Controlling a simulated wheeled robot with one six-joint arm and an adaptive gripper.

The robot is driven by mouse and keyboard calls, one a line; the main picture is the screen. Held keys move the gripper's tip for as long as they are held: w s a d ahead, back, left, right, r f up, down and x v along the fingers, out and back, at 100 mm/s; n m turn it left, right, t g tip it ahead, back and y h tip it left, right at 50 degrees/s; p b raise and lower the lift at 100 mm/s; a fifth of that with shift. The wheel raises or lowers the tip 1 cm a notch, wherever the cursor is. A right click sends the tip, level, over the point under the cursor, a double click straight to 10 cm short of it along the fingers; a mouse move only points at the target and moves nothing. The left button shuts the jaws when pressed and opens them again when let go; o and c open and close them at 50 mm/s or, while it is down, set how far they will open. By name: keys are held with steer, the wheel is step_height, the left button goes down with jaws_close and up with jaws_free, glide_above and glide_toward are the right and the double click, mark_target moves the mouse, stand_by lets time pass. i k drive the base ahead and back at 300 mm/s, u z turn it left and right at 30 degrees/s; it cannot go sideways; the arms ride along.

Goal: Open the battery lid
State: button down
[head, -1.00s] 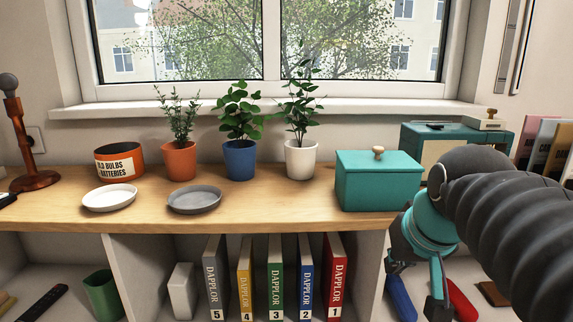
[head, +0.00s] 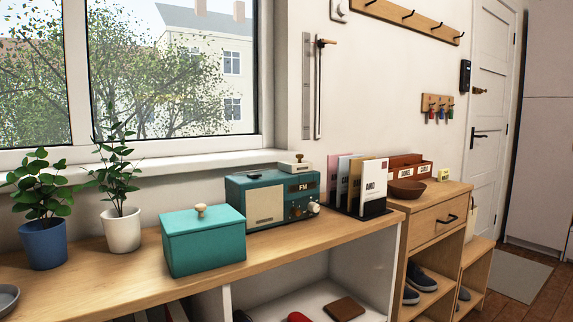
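A teal radio (head: 262,209) marked FM stands on the wooden counter, with a cream speaker panel and knobs on its front. On its top right lies a small cream part (head: 296,168) with a wooden knob, seated flat; I cannot tell for sure whether this is the battery lid. Left of the radio stands a teal box (head: 205,250) with its lid on and a wooden knob (head: 201,211) on top. My gripper is not in view.
Potted plants in a white pot (head: 122,231) and a blue pot (head: 44,244) stand at the left. Upright cards (head: 370,187) stand right of the radio. A bare counter strip (head: 330,238) lies in front of the radio. A brown wallet (head: 344,308) lies on the shelf below.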

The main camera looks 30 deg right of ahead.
mark_target(297, 166)
steer(key=k, duration=1.3)
steer(key=z, duration=0.7)
steer(key=i, duration=1.3)
steer(key=u, duration=0.2)
